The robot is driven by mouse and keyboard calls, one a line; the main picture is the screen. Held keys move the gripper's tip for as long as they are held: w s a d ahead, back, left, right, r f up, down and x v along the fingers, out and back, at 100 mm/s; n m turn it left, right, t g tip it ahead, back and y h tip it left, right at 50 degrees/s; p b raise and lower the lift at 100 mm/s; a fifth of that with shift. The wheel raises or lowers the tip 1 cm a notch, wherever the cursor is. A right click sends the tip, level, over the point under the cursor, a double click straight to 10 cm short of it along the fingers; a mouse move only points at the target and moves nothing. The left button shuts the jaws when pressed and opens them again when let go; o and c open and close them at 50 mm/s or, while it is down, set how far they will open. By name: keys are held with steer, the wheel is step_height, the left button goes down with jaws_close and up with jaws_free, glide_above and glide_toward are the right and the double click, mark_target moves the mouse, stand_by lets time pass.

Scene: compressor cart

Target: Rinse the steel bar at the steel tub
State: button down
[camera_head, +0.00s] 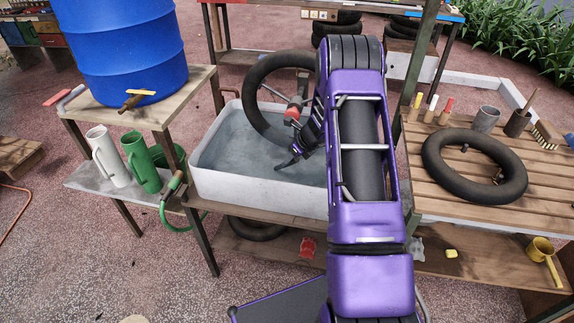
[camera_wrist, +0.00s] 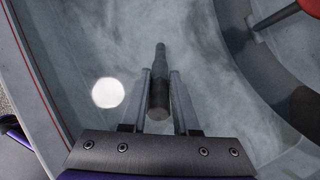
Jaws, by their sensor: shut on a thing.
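My gripper (camera_wrist: 160,74) is shut on the steel bar (camera_wrist: 159,92), a dark grey, slim bar with a thicker near end. The bar points away from the palm, between the two fingers. In the head view my gripper (camera_head: 292,158) hangs over the pale, rectangular tub (camera_head: 255,193), inside its rim. The tub holds grey, cloudy water (camera_head: 233,140), which fills most of the wrist view behind the bar. I cannot tell whether the bar touches the water. My arm hides the tub's right side.
A black inner tube (camera_head: 250,85) stands upright at the tub, close right of my gripper in the wrist view. A blue barrel (camera_head: 120,45) stands at left above a white jug (camera_head: 106,157) and green jug (camera_head: 141,162). A slatted table (camera_head: 450,200) with another tube (camera_head: 440,150) lies right.

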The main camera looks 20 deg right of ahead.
steer(key=shift+r+p, duration=3.35)
steer(key=shift+r, duration=1.3)
step_height(320, 180, up, 8)
steer(key=shift+p, duration=0.3)
steer(key=shift+r, duration=0.1)
steer(key=shift+r, duration=1.85)
